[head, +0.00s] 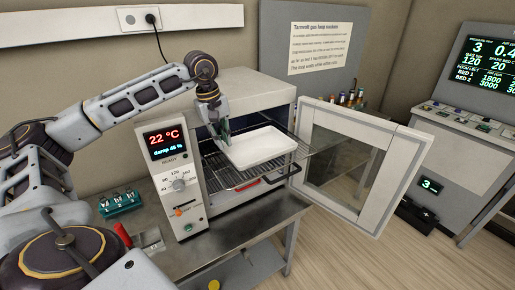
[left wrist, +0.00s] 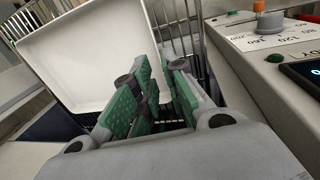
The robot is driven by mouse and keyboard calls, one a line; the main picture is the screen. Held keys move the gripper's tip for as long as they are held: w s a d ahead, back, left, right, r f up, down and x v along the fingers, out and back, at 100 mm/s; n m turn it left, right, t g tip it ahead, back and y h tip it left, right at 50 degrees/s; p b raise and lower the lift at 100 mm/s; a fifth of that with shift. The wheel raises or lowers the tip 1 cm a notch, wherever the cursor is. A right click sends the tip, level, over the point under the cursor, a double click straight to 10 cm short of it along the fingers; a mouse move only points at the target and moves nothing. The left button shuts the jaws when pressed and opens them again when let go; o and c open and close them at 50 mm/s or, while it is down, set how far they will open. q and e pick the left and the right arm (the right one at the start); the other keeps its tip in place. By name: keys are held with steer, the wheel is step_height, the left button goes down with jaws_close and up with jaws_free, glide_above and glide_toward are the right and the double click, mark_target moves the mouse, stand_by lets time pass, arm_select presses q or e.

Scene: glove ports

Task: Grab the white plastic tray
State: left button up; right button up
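The white plastic tray (head: 264,146) lies on a wire rack that sticks out of the open oven. It also fills the upper left of the left wrist view (left wrist: 85,55). My left gripper (head: 225,131) points down at the tray's left edge. In the left wrist view, its green-padded fingers (left wrist: 160,80) show a narrow gap between them, with one finger over the tray's side and the other beyond its rim. I see no clear grip on the rim; the fingertips' contact is partly hidden. My right gripper is not in view.
The oven's control panel (head: 171,185) stands close left of my left gripper. The glass door (head: 347,160) is swung open to the right. The wire rack (head: 236,178) lies under the tray. A teal holder (head: 119,203) and a red-handled item (head: 123,235) are on the bench.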

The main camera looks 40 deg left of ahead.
mark_target(225, 152)
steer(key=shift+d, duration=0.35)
arm_select(q)
steer(key=shift+f, duration=0.1)
steer(key=shift+w+f+p, duration=0.15)
steer(key=shift+f+p, duration=0.3)
steer(key=shift+f, duration=0.7)
steer(key=shift+w+d+f, duration=0.1)
steer(key=shift+f, duration=0.65)
steer(key=shift+w+f, duration=0.1)
steer(key=shift+f, duration=0.5)
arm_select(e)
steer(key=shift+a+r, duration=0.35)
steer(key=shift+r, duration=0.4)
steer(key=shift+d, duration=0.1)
arm_select(q)
jaws_close()
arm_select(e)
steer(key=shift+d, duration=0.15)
arm_select(q)
steer(key=shift+r, duration=0.15)
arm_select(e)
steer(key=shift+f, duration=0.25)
